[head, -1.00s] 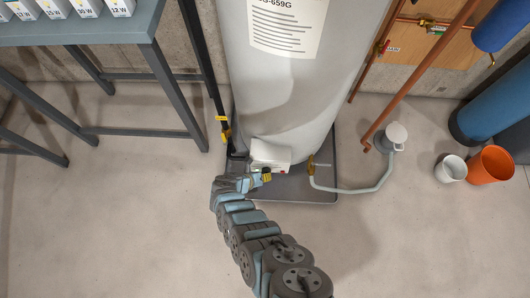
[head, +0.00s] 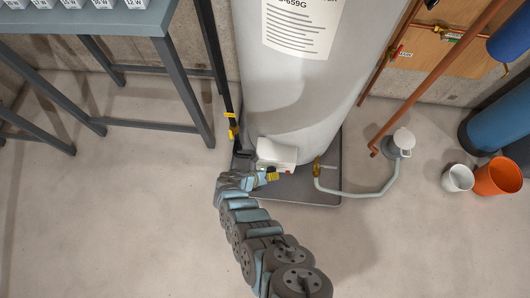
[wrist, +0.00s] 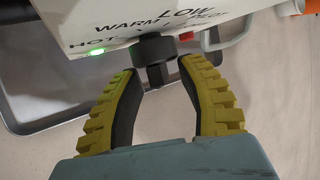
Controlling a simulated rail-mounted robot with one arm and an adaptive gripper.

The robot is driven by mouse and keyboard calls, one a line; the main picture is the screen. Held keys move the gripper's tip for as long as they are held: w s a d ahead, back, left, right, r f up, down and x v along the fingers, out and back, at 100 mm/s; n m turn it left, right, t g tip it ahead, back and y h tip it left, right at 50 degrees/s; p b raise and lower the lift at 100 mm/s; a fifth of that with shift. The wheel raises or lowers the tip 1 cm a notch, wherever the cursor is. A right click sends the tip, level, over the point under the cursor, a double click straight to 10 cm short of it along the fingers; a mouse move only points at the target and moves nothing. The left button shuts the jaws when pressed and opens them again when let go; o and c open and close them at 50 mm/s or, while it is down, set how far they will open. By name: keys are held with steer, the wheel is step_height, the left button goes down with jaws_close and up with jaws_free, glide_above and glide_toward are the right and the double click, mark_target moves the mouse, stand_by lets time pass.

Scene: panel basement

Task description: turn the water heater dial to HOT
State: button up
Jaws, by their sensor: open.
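The white control box (head: 277,152) is low on the front of the grey water heater (head: 290,90). In the wrist view, the box's face (wrist: 100,15) carries the words HOT, WARM, LOW and a partly hidden PILOT, from left to right. The black dial (wrist: 153,48) sits below these words, with a bar sticking out toward me. My gripper (wrist: 160,72) is open, its yellow fingers on either side of the dial's bar, with gaps showing. In the head view my gripper (head: 271,176) is close in front of the box, and the dial is hidden.
A green light (wrist: 96,53) and a red button (wrist: 186,36) flank the dial. The heater stands in a grey drip pan (head: 325,192). A hose (head: 352,191) runs right to a small pump (head: 402,141). A grey table (head: 100,22) is at left. Floor in front is clear.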

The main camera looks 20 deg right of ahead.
steer(key=shift+s+a, duration=0.1)
steer(key=w+v, duration=0.1)
steer(key=v, duration=1)
steer(key=shift+s+a+r, duration=0.2)
steer(key=shift+s+r, duration=0.15)
steer(key=shift+s, duration=0.1)
stand_by(0.4)
